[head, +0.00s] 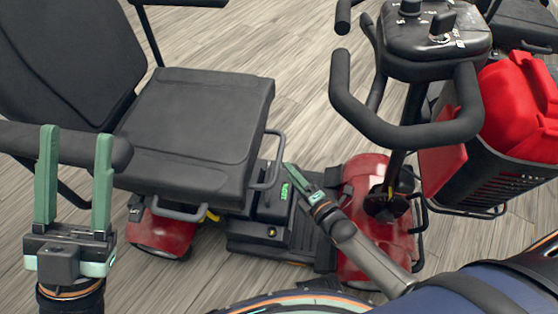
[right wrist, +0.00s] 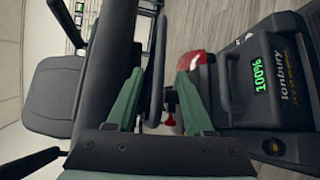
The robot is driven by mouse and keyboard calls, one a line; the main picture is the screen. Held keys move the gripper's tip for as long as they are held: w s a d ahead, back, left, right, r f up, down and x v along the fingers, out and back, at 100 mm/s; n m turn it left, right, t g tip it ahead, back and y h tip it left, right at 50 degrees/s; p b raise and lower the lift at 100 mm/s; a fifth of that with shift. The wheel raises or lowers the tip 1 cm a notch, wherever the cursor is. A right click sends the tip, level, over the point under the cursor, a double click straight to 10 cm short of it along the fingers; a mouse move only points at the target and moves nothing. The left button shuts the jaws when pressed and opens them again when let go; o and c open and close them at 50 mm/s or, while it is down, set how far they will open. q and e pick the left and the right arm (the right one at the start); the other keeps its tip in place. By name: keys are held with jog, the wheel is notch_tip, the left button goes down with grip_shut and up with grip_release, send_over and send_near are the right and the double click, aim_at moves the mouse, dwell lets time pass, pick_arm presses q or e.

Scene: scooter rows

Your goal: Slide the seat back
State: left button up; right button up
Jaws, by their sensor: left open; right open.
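The scooter's black seat (head: 195,125) is in the left half of the head view, with its backrest (head: 65,60) behind and an armrest (head: 20,140) at lower left. My left gripper (head: 75,135) is open, its two green fingers upright across the armrest; I cannot tell if they touch it. A dark loop bar (head: 274,158) sticks out at the seat's right edge. My right gripper (head: 292,178) is open just beside it. In the right wrist view, the bar (right wrist: 158,70) appears between the open fingers, with the seat (right wrist: 105,65) on the left.
A battery box (right wrist: 245,85) showing 100% sits close to my right gripper. The tiller (head: 405,110) with handlebars and the red front body (head: 365,180) stand to the right. A black basket (head: 485,170) with a red item (head: 520,100) is further right.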

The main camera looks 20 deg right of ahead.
aim_at(279, 158)
jog(key=b+x, duration=0.2)
jog(key=x, duration=0.5)
grip_shut()
dwell(0.3)
dwell(1.0)
